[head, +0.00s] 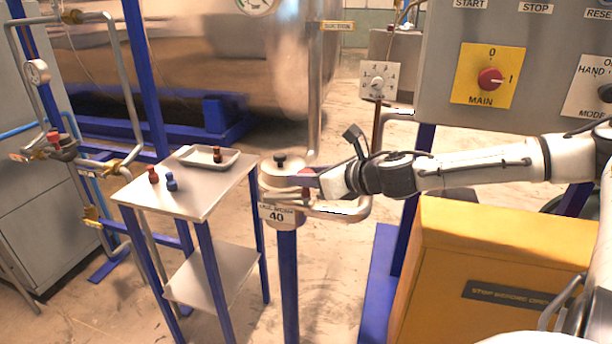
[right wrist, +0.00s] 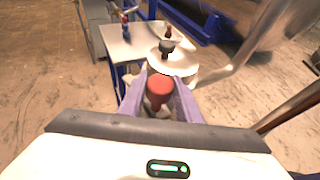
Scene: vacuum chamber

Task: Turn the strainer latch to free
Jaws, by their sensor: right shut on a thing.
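The strainer (head: 277,192) is a metal housing on a blue post, with a label reading 40. A black knob (head: 280,159) stands on its round lid, and the lid (right wrist: 186,62) also shows in the right wrist view. A red-topped latch (right wrist: 159,84) is at the near side of the lid. My right gripper (head: 304,180) comes in from the right and is shut on the latch, with a finger on each side of it in the right wrist view (right wrist: 160,95). The lower part of the latch is hidden. My left gripper is not in view.
A steel side table (head: 205,197) stands left of the strainer with a tray (head: 235,163), red and blue small parts (head: 171,182). A yellow cabinet (head: 480,230) is at the right below a grey control panel (head: 550,70). Pipes run close beneath my right gripper.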

